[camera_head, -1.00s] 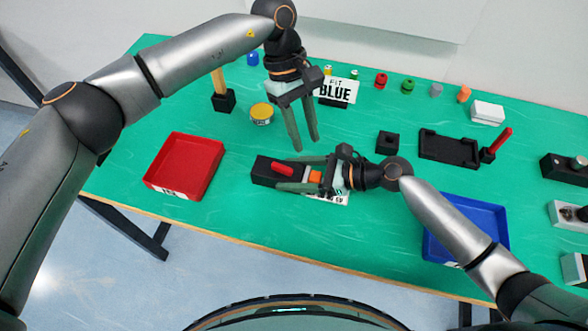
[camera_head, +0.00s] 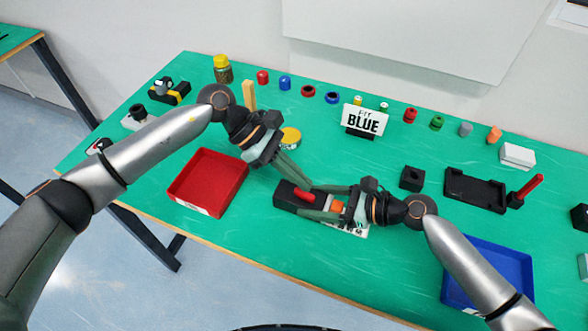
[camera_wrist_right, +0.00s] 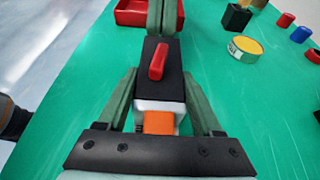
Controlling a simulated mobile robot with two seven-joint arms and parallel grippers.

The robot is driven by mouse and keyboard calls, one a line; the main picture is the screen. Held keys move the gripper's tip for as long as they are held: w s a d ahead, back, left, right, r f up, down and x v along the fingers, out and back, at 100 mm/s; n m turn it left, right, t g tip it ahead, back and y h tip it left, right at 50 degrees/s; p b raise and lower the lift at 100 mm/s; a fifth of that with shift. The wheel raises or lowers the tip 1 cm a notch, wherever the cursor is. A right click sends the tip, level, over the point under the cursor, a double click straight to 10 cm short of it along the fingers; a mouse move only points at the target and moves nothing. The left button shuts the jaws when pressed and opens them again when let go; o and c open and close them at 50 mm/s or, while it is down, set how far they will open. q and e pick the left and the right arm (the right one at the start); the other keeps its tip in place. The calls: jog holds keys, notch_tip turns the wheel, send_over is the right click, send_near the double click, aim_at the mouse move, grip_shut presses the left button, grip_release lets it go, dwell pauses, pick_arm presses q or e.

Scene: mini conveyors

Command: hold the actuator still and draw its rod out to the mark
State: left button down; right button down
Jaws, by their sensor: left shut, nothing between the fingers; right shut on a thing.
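The actuator is a black block (camera_head: 285,196) with a red lever (camera_head: 303,196) on top and an orange part (camera_head: 309,206) towards my right wrist. It lies on the green table. In the right wrist view the block (camera_wrist_right: 163,82) has a pale collar (camera_wrist_right: 160,107), then the orange part (camera_wrist_right: 159,122). My right gripper (camera_head: 307,200) is shut on the actuator, one finger along each side near the collar. My left gripper (camera_head: 304,184) is shut and empty, fingertips close to the block's far end; I cannot tell whether they touch it. The mark is not clearly visible.
A red tray (camera_head: 180,203) lies left and a blue tray (camera_head: 448,288) right. Behind are a yellow-lidded tin (camera_head: 290,138), a "FIT BLUE" sign (camera_head: 362,121), a small black block (camera_head: 411,178) and a black tray (camera_head: 474,190). A white label lies partly under my right gripper.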

aim_at(317, 202)
pick_arm(q)
jog(key=x, duration=0.5)
jog(key=shift+d+f, duration=0.2)
jog(key=shift+f, duration=0.05)
pick_arm(e)
jog(key=shift+s+f, duration=0.15)
jog(key=shift+f, duration=0.15)
